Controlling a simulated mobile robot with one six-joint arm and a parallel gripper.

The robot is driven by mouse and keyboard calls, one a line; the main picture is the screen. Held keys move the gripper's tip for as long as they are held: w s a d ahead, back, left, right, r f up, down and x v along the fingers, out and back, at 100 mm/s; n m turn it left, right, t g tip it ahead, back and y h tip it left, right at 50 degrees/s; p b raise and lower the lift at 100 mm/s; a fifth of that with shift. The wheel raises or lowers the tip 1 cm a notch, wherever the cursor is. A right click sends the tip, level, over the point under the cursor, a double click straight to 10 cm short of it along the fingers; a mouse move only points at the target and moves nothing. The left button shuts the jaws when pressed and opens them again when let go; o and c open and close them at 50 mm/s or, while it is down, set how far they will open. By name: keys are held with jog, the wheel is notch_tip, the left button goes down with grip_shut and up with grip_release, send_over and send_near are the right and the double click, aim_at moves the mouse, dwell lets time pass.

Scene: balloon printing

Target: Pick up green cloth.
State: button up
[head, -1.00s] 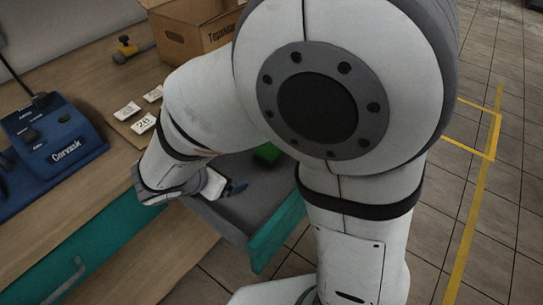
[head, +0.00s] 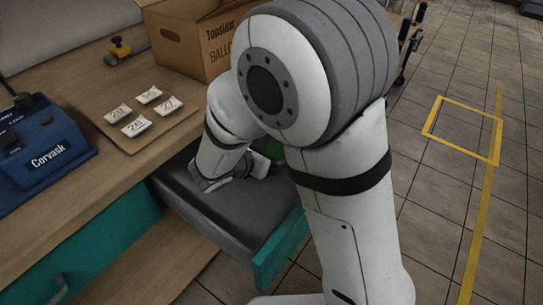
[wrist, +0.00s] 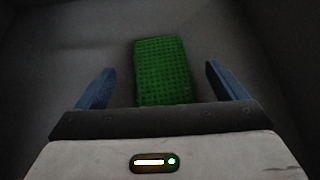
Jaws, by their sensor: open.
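The green cloth (wrist: 162,70) lies flat on the grey floor of the open drawer (head: 215,212). In the wrist view it is a textured green rectangle, centred between the two blue fingers of my gripper (wrist: 165,85). The fingers are wide apart, with dark floor showing on both sides of the cloth. Its near end is hidden behind the gripper body. In the head view only a small green patch of the cloth (head: 275,148) shows beside my wrist, and my fingertips are mostly hidden by my arm.
The drawer has a teal front (head: 279,249) and grey walls. Open tiled floor lies to the right.

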jog(key=shift+x, duration=1.15)
jog(key=c, duration=1.1)
